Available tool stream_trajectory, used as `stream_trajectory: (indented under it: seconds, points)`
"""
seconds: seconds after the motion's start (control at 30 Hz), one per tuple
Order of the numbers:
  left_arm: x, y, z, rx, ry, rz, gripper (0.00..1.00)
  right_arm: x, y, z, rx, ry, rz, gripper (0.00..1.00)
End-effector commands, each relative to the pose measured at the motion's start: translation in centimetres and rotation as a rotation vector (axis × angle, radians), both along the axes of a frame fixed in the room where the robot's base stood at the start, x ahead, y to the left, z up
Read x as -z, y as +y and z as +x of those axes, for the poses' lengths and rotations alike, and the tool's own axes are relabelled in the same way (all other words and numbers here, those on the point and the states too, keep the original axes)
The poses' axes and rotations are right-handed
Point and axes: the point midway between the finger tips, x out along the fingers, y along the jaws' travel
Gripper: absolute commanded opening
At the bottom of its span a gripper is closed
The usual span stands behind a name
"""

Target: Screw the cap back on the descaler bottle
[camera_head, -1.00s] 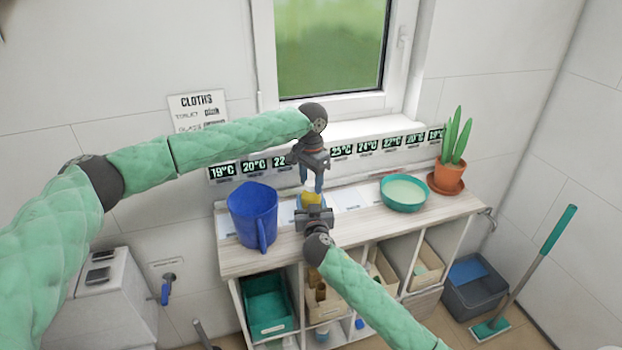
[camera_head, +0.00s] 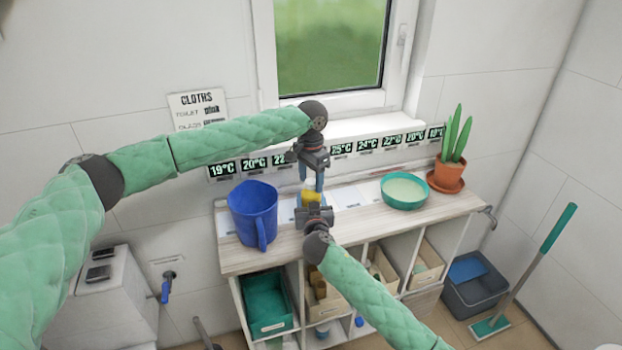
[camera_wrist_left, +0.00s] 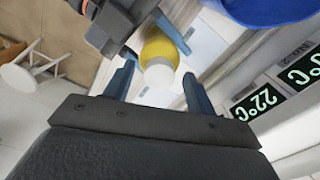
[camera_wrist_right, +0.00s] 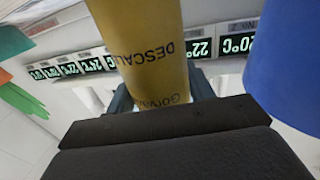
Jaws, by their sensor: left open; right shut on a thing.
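The yellow descaler bottle (camera_head: 312,196) is held upright above the front part of the shelf top, with its lettering in the right wrist view (camera_wrist_right: 148,50). My right gripper (camera_head: 314,211) is shut on it. In the left wrist view a white round top (camera_wrist_left: 159,74) faces me on the yellow bottle (camera_wrist_left: 160,47); I cannot tell whether it is the cap or the bare neck. My left gripper (camera_head: 312,182) is directly above, pointing down. Its open fingers (camera_wrist_left: 160,82) stand on either side of the white top, apart from it. I see no separate cap.
A blue jug (camera_head: 252,212) stands close on the left of the shelf unit (camera_head: 350,222). A teal bowl (camera_head: 404,191) and a potted plant (camera_head: 449,172) stand on the right. Temperature labels (camera_head: 343,150) line the wall behind. A mop (camera_head: 532,260) and grey bucket (camera_head: 474,285) stand at right.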

Motion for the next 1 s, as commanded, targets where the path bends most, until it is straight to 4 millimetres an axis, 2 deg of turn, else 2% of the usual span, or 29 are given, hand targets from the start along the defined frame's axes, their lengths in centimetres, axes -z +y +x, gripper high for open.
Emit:
stream_trajectory:
  seconds: [0.23, 0.7, 0.83, 1.0]
  points:
    - [-1.4, 0.0, 0.0, 0.0, -0.001, -0.001, 0.56, 0.0, 0.0, 0.0, 0.0, 0.0, 0.0, 0.0]
    - [-9.7, 0.0, 0.1, 0.0, -0.001, -0.001, 0.56, 0.0, 0.0, 0.0, 0.0, 0.0, 0.0, 0.0]
    - [-11.1, 0.0, 0.1, 0.0, 0.0, 0.0, 0.56, 0.0, 0.0, 0.0, 0.0, 0.0, 0.0, 0.0]
    - [-11.9, 0.0, 0.1, 0.0, 0.001, -0.001, 0.56, 0.0, 0.0, 0.0, 0.0, 0.0, 0.0, 0.0]
